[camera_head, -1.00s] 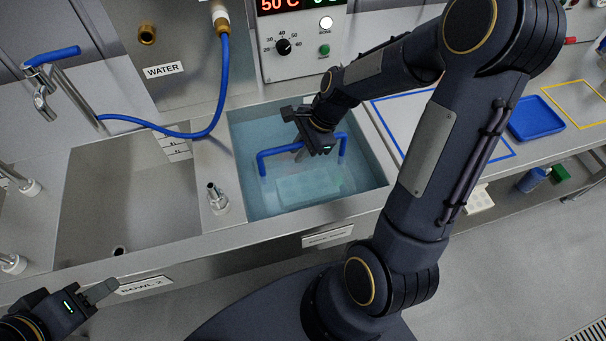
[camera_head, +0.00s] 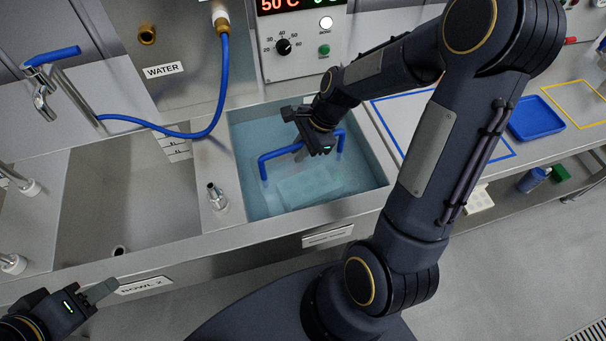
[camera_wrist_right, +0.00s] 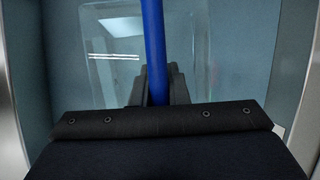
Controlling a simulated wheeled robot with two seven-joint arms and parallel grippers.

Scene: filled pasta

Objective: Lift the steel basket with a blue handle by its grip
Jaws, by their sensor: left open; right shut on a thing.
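The steel basket (camera_head: 310,184) shows only as a pale, blurred box in the water of the bath (camera_head: 377,182). Its blue handle (camera_head: 281,151) arches above it and also crosses the right wrist view (camera_wrist_right: 154,45) from the top. My right gripper (camera_head: 322,148) is shut on the crossbar of the handle, around its middle. The handle and basket stand slightly askew in the bath. In the head view the arm hides part of the crossbar. My left gripper (camera_head: 97,294) is open and empty at the lower left, away from the basket.
An empty steel sink bowl (camera_head: 125,205) lies left of the bath, with a nozzle (camera_head: 216,195) between them. A blue hose (camera_head: 222,90) hangs behind. A control box (camera_head: 300,45) stands behind the bath. A blue tray (camera_head: 535,118) lies on the right counter.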

